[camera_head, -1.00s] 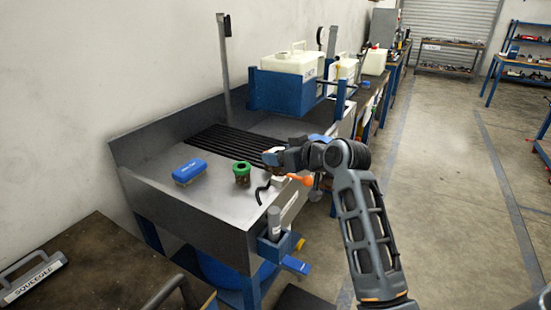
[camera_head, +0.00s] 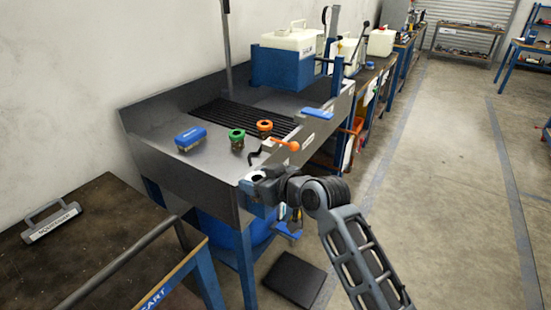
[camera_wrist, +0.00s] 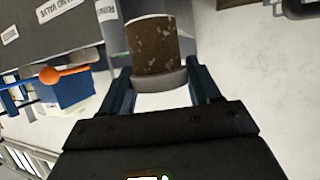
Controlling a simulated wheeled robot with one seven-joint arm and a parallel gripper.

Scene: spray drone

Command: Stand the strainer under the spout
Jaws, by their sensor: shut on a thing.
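My gripper (camera_head: 254,182) is shut on a brown speckled cup with a pale grey rim (camera_wrist: 156,50), which looks like a strainer. In the head view it is at the front right corner of the basin, and only a pale ring of the cup shows. I cannot tell whether the cup touches anything below. A black curved tube (camera_head: 254,156), which looks like the spout, is just behind my gripper, by an orange lever (camera_head: 286,145). A green-rimmed strainer (camera_head: 237,138) and an orange-rimmed one (camera_head: 265,126) stand upright in the basin.
A blue brush (camera_head: 190,138) lies in the grey basin (camera_head: 190,163), left of the green-rimmed strainer. A black grate and a white tank (camera_head: 291,43) in a blue cradle are behind. A dark cart (camera_head: 95,235) stands at the left. The floor at the right is clear.

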